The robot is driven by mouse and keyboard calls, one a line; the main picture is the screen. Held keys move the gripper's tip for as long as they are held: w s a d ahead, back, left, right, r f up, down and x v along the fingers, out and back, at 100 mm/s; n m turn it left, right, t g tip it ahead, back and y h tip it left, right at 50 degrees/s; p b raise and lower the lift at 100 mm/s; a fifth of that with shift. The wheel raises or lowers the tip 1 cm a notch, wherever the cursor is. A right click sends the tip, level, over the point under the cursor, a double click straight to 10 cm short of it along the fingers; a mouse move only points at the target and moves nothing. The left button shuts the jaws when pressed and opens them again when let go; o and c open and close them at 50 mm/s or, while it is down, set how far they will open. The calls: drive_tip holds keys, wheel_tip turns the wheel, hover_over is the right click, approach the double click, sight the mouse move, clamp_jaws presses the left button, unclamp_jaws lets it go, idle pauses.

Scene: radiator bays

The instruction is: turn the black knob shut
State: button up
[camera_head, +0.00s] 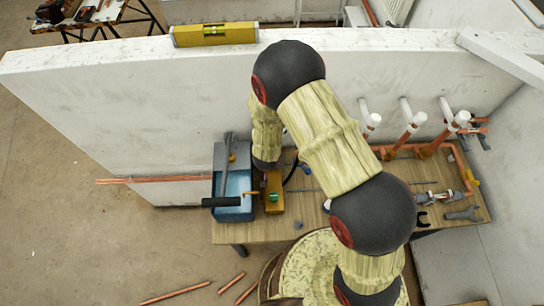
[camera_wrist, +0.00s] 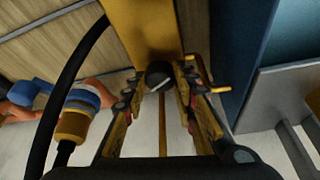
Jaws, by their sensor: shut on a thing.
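A black knob (camera_wrist: 158,72) with a pale stripe sits at the end of a yellow body (camera_wrist: 143,28) in the wrist view. My gripper (camera_wrist: 163,76) has one finger on each side of the knob and is closed on it. How firmly each pad touches is hard to see. In the head view a yellow block (camera_head: 274,183) stands on the wooden bench beside the blue toolbox. My arm hides the fingers and the black knob there.
Copper pipes (camera_head: 411,131) and fittings occupy the right of the bench (camera_head: 285,229). A white wall (camera_head: 130,115) stands behind, with a yellow level (camera_head: 213,34) on top. A black cable (camera_wrist: 62,85) curves past the gripper.

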drive_tip(key=m+p, duration=0.1)
drive_tip(key=p, duration=0.1)
drive_tip(key=m+h+p, duration=0.1)
drive_tip(key=m+p, duration=0.1)
drive_tip(key=p, duration=0.1)
drive_tip(key=shift+a+r+p, duration=0.1)
drive_tip(key=shift+r+p, duration=0.25)
drive_tip(key=m+p, duration=0.2)
drive_tip(key=p, duration=0.1)
drive_tip(key=m+g+h+p, duration=0.1)
drive_tip(key=shift+w+f+p, duration=0.15)
drive_tip(key=shift+f+p, duration=0.1)
drive_tip(key=shift+p, duration=0.1)
drive_tip(key=shift+m, duration=0.3)
drive_tip(key=o, duration=1)
drive_tip(key=shift+f, duration=0.1)
drive_tip(key=shift+o, duration=0.7)
drive_tip(key=v, duration=1.2)
drive_tip(key=shift+w, duration=0.2)
drive_tip(key=shift+a, duration=0.15)
